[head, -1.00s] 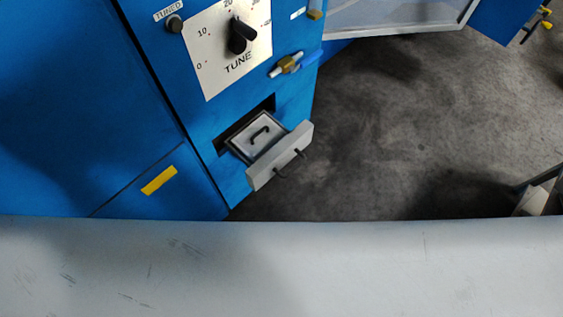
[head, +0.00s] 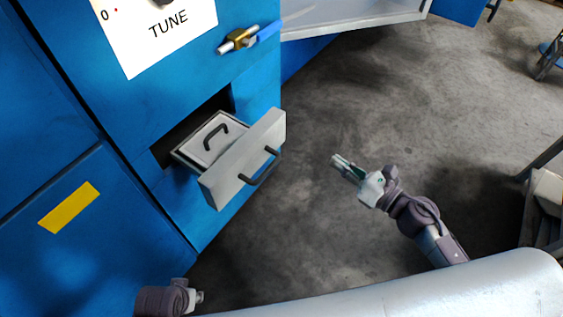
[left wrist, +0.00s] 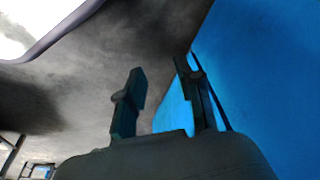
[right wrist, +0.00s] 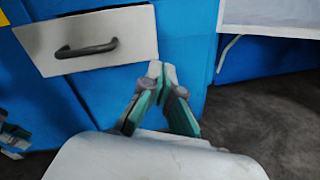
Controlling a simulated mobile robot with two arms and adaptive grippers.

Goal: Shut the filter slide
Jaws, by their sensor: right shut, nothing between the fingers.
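The filter slide (head: 222,165) is a grey drawer with a black handle on its front, pulled out of a dark slot in the blue cabinet. A lid with a second black handle shows inside it. In the right wrist view, the slide's pale front (right wrist: 120,28) is at upper left, beyond the fingertips. My right gripper (head: 338,160) is shut and empty, to the right of the slide and apart from it. Its closed fingers (right wrist: 157,70) show in its wrist view. My left gripper (left wrist: 160,72) is open and empty beside a blue panel; the head view shows only part of that arm at the bottom.
The blue cabinet (head: 75,130) carries a TUNE plate (head: 160,38) and a valve with a blue lever (head: 262,33) above the slide. A grey tray-like unit (head: 350,18) juts out at the top. Grey floor to the right is mostly clear.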

